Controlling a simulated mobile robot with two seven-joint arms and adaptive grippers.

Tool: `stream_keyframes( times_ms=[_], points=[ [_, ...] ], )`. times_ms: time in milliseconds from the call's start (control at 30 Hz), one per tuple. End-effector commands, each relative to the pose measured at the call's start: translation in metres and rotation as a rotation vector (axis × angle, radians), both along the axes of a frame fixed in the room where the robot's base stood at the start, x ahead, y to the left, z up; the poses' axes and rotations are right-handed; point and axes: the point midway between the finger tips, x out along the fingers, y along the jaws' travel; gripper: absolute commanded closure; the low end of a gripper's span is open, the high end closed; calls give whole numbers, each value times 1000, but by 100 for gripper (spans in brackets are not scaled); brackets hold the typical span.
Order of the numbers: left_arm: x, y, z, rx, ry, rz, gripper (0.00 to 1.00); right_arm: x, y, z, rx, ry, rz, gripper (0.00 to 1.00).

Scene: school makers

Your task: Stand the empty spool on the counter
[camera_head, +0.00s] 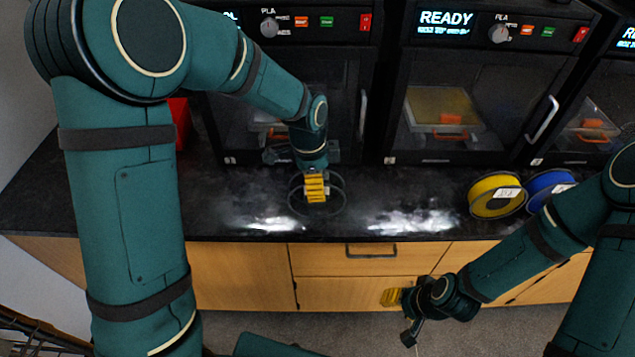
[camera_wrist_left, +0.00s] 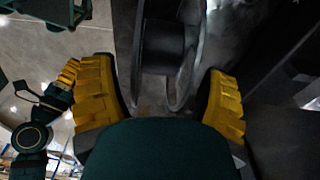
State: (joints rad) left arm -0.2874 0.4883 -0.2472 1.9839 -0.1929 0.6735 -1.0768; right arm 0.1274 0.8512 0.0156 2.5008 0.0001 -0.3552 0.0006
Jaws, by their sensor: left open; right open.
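The empty spool (camera_head: 341,203) is dark with thin round flanges and is at the black counter (camera_head: 80,205), in front of the printers. My left gripper (camera_head: 315,188) is over it and hides part of it in the head view. In the left wrist view the spool's dark hub and flanges (camera_wrist_left: 165,48) show between the two yellow finger pads of the open left gripper (camera_wrist_left: 163,98), with gaps at the sides. I cannot tell whether the spool is upright or fully resting. My right gripper (camera_head: 394,298) is open and empty, low in front of the drawers.
Black printers (camera_head: 470,90) with glass doors and protruding handles line the back of the counter. A yellow spool (camera_head: 483,206) and a blue spool (camera_head: 540,180) are at the right. A red object (camera_head: 180,122) is at the back left. The counter's left part is clear.

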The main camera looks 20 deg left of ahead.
Motion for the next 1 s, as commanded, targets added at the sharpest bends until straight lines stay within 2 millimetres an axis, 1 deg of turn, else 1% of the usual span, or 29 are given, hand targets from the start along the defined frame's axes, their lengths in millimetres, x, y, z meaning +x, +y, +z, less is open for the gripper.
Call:
stream_keyframes(
  times_ms=[33,300,400,500,700,1000],
  points=[
    [0,1,13,-1,-4,1,25,-1,0,5,0,2,1,53],
    [-1,8,69,-1,-4,1,25,-3,1,18,2,8,2,53],
    [-2,10,84,0,-2,1,25,-4,1,22,2,9,3,53],
    [-3,11,95,0,-2,1,25,-5,1,24,2,10,3,53],
    [-3,12,104,0,0,0,25,-5,1,25,3,13,3,53],
    [-4,12,104,0,0,0,25,-5,1,25,3,13,3,53]
  ],
)
